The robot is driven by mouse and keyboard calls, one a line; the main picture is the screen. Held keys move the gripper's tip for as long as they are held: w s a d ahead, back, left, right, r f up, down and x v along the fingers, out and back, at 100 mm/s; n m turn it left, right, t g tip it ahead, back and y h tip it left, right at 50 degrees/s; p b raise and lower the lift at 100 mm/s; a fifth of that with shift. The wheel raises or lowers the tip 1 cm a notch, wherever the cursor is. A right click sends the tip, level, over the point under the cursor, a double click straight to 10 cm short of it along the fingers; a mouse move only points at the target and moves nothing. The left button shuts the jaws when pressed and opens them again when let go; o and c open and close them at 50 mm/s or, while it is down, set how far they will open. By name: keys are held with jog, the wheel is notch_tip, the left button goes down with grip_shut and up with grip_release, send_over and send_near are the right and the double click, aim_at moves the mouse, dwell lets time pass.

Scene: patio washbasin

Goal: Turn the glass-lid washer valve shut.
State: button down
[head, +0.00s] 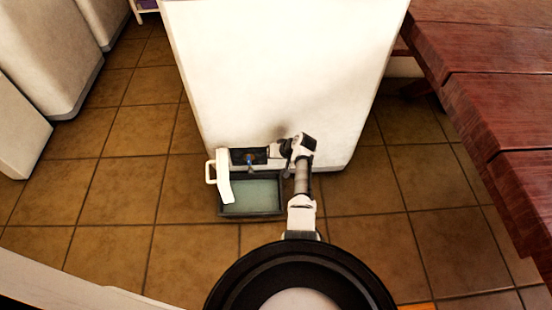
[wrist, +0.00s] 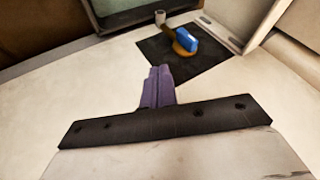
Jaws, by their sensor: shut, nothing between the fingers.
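The valve has a blue handle (wrist: 187,38) on a brass-coloured body (wrist: 181,48) with a pale stub beside it, set against a dark square plate in the wrist view. In the head view the blue handle (head: 249,161) is small, low on the front of a white appliance (head: 275,75). My gripper (wrist: 160,72) shows as purple fingers shut together and empty, pointing toward the valve, with a gap in the picture between tips and handle. In the head view my gripper (head: 272,152) is just right of the valve, its fingertips too small to make out.
A dark-rimmed tray (head: 250,214) sits on the tiled floor below the valve. A white handled piece (head: 226,178) stands at its left side. A red-brown wooden table (head: 500,110) is at the right. Tiled floor (head: 120,195) is clear at the left.

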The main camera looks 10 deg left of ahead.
aim_at(253, 160)
jog(key=a+f+b, duration=0.1)
jog(key=a, duration=0.1)
jog(key=a+f+b, duration=0.1)
jog(key=a, duration=0.1)
jog(key=a+f+b, duration=0.1)
jog(key=f, duration=0.1)
jog(key=shift+w+a, duration=0.2)
jog(key=shift+a, duration=0.2)
jog(key=shift+s+a, duration=0.15)
jog(key=shift+a, duration=0.3)
